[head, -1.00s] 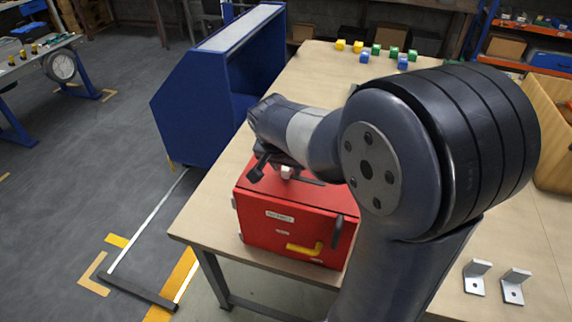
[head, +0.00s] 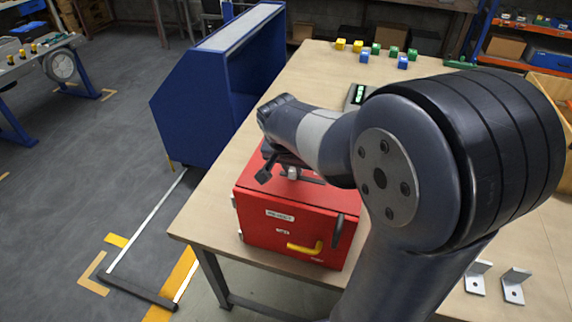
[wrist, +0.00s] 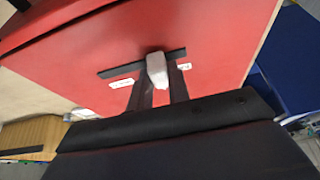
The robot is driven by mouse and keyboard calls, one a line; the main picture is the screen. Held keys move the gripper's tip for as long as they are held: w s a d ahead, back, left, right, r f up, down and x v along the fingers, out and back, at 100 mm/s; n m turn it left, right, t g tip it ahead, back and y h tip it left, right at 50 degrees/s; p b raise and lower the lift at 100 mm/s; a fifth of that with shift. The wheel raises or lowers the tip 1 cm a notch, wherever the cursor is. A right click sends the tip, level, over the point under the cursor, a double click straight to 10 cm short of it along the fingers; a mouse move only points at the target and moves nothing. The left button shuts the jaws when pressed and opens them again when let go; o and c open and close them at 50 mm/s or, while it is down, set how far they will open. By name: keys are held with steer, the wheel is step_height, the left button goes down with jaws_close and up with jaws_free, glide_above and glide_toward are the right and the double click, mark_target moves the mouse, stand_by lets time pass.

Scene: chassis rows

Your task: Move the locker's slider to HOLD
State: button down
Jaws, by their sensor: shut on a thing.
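The red locker (head: 292,228) stands on the table's front left part. Its slider, a pale knob (wrist: 156,64), sits in a dark slot (wrist: 118,70) on the red top, between the slot's middle and its right end in the wrist view. Two small white labels, (wrist: 121,83) and (wrist: 184,66), lie beside the slot; their words are too small to read. My gripper (wrist: 159,82) is shut on the knob, one finger on each side. In the head view my gripper (head: 289,172) is over the locker's top, and my arm hides part of that top.
The locker's front has a yellow handle (head: 305,247) and a dark lever (head: 338,231). A blue cabinet (head: 208,95) stands close behind to the left. Several coloured blocks (head: 375,50) lie at the table's far end. Two metal brackets (head: 514,286) lie at the front right.

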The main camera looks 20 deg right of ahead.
steer(key=s+d, duration=0.1)
steer(key=d, duration=0.1)
steer(key=s+d, duration=0.2)
steer(key=d, duration=0.1)
steer(key=shift+s+d, duration=0.3)
steer(key=shift+s, duration=0.05)
steer(key=c, duration=1.3)
jaws_free()
steer(key=shift+r, duration=0.1)
steer(key=v, duration=1)
steer(key=shift+s+a+r+b, duration=0.1)
steer(key=shift+s+r+b, duration=0.15)
steer(key=shift+r+b, duration=0.1)
steer(key=shift+f, duration=0.15)
